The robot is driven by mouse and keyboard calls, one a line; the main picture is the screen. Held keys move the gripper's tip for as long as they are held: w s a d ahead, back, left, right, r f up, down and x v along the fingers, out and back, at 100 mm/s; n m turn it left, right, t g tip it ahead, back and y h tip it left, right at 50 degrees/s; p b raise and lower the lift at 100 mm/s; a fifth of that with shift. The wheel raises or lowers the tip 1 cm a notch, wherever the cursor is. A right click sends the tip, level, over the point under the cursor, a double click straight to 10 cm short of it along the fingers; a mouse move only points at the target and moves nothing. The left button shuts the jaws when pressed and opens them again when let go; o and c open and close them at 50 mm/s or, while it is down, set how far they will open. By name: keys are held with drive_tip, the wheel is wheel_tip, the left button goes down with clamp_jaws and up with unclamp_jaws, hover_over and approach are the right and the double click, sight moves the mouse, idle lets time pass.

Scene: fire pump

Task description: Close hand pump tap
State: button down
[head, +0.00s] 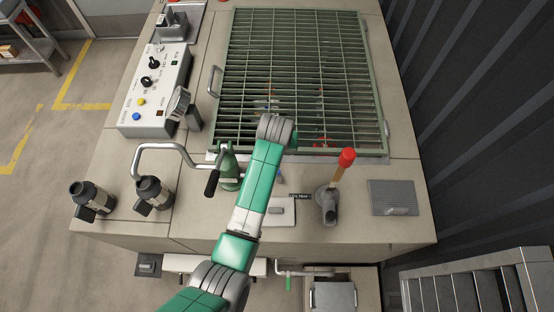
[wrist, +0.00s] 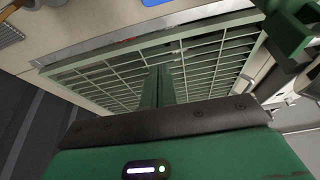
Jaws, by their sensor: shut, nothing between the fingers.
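A green hand pump body (head: 229,170) stands on the bench left of my arm in the head view, close to a bent silver handle (head: 165,147) with a black grip. A dark green part, probably this pump, shows at the upper right of the wrist view (wrist: 290,30). A silver pipe with a small green lever (head: 289,283) sits low at the bench front; I cannot tell for sure which part is the tap. My gripper (wrist: 164,72) is shut and empty, with the grating beyond its fingers. In the head view my arm hides it.
A green grating (head: 300,60) covers the bench top. A red-topped stick (head: 345,160) rises from a grey pipe fitting (head: 328,204) on the right. A control box (head: 155,90) and two black nozzles (head: 152,191) stand left. A grey ladder-like rack (head: 480,285) is at lower right.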

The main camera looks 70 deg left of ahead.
drive_tip(key=shift+s+a+f+g, duration=0.1)
drive_tip(key=shift+s+f+g, duration=0.2)
drive_tip(key=shift+s+f, duration=0.5)
drive_tip(key=shift+w+f, duration=0.1)
drive_tip(key=b+x, duration=0.2)
drive_tip(key=x, duration=0.8)
drive_tip(key=shift+f+b, duration=0.15)
drive_tip(key=shift+b, duration=0.2)
drive_tip(key=d+p, duration=0.1)
drive_tip(key=s+d+p, duration=0.1)
drive_tip(key=d, duration=0.1)
drive_tip(key=shift+s+d+r, duration=0.2)
drive_tip(key=shift+r, duration=0.05)
drive_tip(key=shift+s+d, duration=0.1)
drive_tip(key=shift+d, duration=0.15)
